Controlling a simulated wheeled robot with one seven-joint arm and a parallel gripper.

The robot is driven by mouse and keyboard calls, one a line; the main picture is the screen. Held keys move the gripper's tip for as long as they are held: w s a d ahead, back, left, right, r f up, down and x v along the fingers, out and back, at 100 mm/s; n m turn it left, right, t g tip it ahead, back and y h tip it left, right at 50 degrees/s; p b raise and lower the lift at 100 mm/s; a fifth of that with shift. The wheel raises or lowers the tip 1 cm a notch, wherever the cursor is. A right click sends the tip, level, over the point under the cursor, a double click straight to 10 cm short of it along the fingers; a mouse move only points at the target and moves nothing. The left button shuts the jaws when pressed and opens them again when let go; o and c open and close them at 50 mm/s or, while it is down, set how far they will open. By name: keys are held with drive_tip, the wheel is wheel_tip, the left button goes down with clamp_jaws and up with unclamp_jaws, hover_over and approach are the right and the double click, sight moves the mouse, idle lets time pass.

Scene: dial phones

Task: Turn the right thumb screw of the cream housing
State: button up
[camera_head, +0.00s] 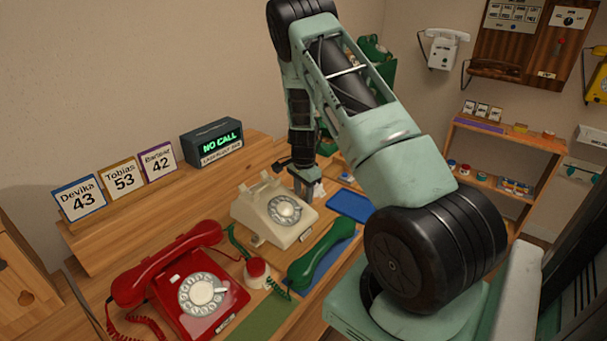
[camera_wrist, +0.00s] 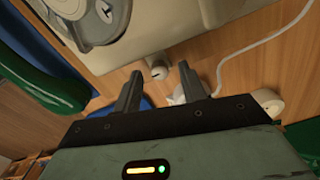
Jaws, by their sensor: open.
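The cream housing (camera_head: 272,212) is a phone body with a rotary dial, standing on the wooden desk. In the wrist view the housing (camera_wrist: 175,22) fills the top, with part of its dial (camera_wrist: 92,18) at the upper left. A small pale round thumb screw (camera_wrist: 158,68) sticks out from the housing's edge. My gripper (camera_wrist: 160,74) is open, its dark fingers on either side of the screw in the picture; contact cannot be told. In the head view my gripper (camera_head: 305,186) is at the housing's right side, and the screw there is hidden.
A green handset (camera_head: 322,252) lies in front of the housing, and a blue mat (camera_head: 350,205) lies to its right. A red phone (camera_head: 185,285) and a red-topped button (camera_head: 257,270) stand at the left. A pale cord (camera_wrist: 265,48) runs beside the housing.

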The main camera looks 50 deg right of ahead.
sight(303, 197)
wheel_tip(303, 197, up, 17)
drive_tip(key=b, duration=0.1)
drive_tip(key=shift+f, duration=0.15)
idle(0.6)
drive_tip(key=s+a+r+n+y, duration=0.15)
drive_tip(key=a+n, duration=0.45)
drive_tip(key=a, duration=0.8)
drive_tip(key=s+a+r+n, duration=0.1)
drive_tip(key=a+r+n, duration=0.3)
drive_tip(key=a, duration=1.1)
drive_tip(key=s+a+n, duration=0.8)
drive_tip(key=s+n, duration=0.1)
drive_tip(key=s, duration=0.2)
drive_tip(key=s+a+n, duration=0.8)
drive_tip(key=s+n, duration=0.1)
drive_tip(key=s, duration=0.2)
drive_tip(key=shift+s+a+r+h, duration=0.15)
drive_tip(key=shift+s+a+h, duration=0.1)
drive_tip(key=shift+a+h, duration=0.2)
drive_tip(key=shift+d, duration=0.1)
